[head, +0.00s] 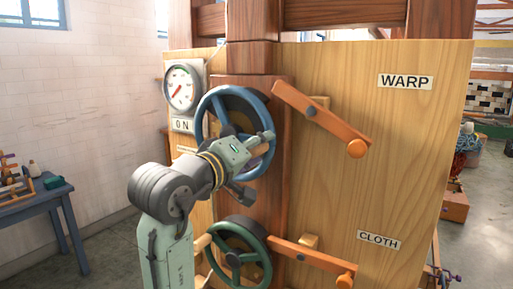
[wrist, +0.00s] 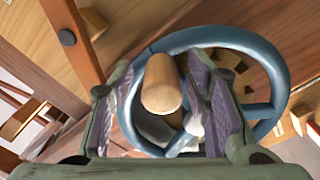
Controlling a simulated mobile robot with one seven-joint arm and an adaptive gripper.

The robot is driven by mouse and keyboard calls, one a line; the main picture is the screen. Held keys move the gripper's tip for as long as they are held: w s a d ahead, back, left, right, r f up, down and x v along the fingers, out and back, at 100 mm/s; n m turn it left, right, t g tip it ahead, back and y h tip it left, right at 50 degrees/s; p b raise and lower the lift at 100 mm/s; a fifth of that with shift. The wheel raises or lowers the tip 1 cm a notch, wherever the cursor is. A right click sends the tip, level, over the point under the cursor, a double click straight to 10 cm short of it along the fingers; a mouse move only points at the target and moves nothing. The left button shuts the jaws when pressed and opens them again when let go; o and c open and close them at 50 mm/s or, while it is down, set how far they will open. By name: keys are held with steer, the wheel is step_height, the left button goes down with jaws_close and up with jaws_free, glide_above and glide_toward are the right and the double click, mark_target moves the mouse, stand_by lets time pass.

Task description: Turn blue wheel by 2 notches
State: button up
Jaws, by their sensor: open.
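The blue wheel (head: 203,108) is upright on the upper part of a wooden post, partly hidden by my arm. Its blue rim and spokes fill much of the wrist view (wrist: 281,75). A round wooden handle (wrist: 161,84) stands out from the wheel towards the wrist camera. My gripper (head: 257,161) is in front of the wheel's lower right side. In the wrist view it is open (wrist: 160,75), with one finger on each side of the handle. A gap shows on the left of the handle; contact on the right cannot be told.
A green wheel (head: 213,250) is below on the same post. An orange lever (head: 325,122) by the WARP label (head: 405,81) and another (head: 312,262) by the CLOTH label (head: 379,240) are to the right. A dial (head: 182,86) above an ON sign (head: 182,126) is at left.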

steer(key=v, duration=1.2)
